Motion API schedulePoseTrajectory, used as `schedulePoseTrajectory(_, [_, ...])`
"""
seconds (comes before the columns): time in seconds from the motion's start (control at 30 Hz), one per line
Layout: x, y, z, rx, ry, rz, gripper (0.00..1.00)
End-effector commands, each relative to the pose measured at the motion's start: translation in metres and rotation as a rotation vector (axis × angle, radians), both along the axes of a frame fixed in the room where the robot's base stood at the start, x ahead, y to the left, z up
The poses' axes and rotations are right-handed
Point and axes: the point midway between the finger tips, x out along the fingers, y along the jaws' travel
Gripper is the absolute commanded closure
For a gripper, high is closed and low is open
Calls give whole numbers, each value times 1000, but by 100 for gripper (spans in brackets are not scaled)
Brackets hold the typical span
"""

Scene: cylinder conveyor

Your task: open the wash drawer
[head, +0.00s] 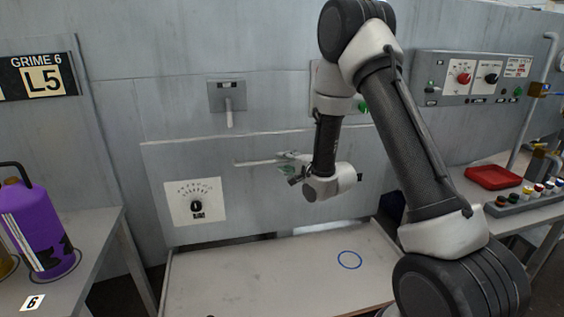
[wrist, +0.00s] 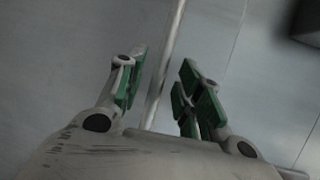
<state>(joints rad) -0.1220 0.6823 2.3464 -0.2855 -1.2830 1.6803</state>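The wash drawer front (head: 262,205) is a wide grey panel on the wall, and it looks closed. A pale horizontal bar handle (head: 253,163) runs across its upper part. My gripper (head: 285,160) is at the right part of this handle. In the wrist view, the bar (wrist: 168,50) runs between the two green-padded fingers of my gripper (wrist: 164,72). The fingers are apart, with a gap visible on each side of the bar. The bar's right end is hidden behind my gripper and arm in the head view.
A dial plate (head: 182,212) is at the drawer's left. A table (head: 240,285) with a blue ring (head: 349,260) lies below. A purple jug (head: 38,235) stands on the left bench. A lever plate (head: 227,96) is above. A control box (head: 473,78) and red tray (head: 493,177) are right.

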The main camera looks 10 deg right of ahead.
Motion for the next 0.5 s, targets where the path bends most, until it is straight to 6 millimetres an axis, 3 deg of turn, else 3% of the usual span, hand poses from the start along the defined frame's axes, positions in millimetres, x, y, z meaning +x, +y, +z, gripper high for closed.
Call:
schedulePoseTrajectory(0.2, [20, 9, -5, -2, 1, 0, 65])
schedulePoseTrajectory(0.5, [23, 10, -5, -2, 1, -1, 66])
